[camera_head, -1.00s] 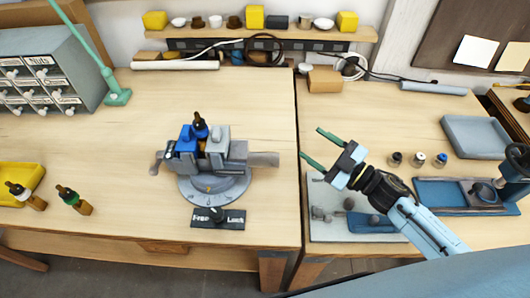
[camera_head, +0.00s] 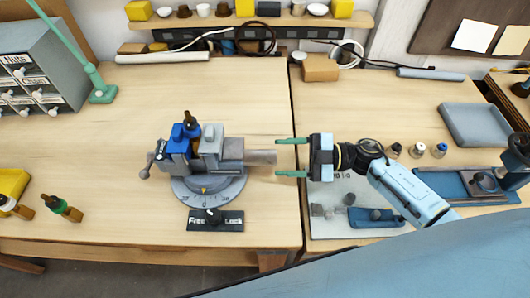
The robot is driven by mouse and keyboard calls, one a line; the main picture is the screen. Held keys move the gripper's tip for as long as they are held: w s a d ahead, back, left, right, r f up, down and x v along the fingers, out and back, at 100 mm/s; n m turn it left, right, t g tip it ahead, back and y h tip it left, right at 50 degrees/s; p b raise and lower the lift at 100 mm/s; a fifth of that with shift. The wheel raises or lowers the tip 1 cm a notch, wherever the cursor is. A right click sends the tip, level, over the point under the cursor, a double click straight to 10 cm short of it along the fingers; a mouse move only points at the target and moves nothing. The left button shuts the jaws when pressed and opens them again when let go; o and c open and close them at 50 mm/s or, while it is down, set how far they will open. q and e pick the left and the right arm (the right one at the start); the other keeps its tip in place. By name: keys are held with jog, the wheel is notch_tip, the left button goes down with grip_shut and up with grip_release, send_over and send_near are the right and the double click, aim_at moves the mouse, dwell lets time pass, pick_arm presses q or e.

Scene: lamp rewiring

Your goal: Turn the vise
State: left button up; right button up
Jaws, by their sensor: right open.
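The vise (camera_head: 208,165) stands on the left workbench, on a round grey swivel base with a degree scale (camera_head: 207,190). Its blue and grey jaws stand side by side, and a dark-tipped piece (camera_head: 190,125) sticks up at the blue jaw. A bar with a ball handle reaches out to the left, and a grey block end (camera_head: 262,157) reaches out to the right. A black Free/Lock plate (camera_head: 215,221) with a knob lies in front of the base. My right gripper (camera_head: 292,157) is open, with its green fingers pointing left around or just beside the right end of the vise. My left gripper is not visible.
A drawer cabinet (camera_head: 35,75) and green lamp arm (camera_head: 101,90) stand at the left. Two screwdriver-like tools (camera_head: 62,208) and a yellow bin lie at front left. Small bottles (camera_head: 418,150), a blue-grey tray (camera_head: 476,125) and a parts board are on the right bench.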

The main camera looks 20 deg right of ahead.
aim_at(265, 157)
jog(key=x, duration=0.5)
jog(key=shift+w+a+p, duration=0.1)
jog(key=shift+p, duration=0.2)
grip_shut()
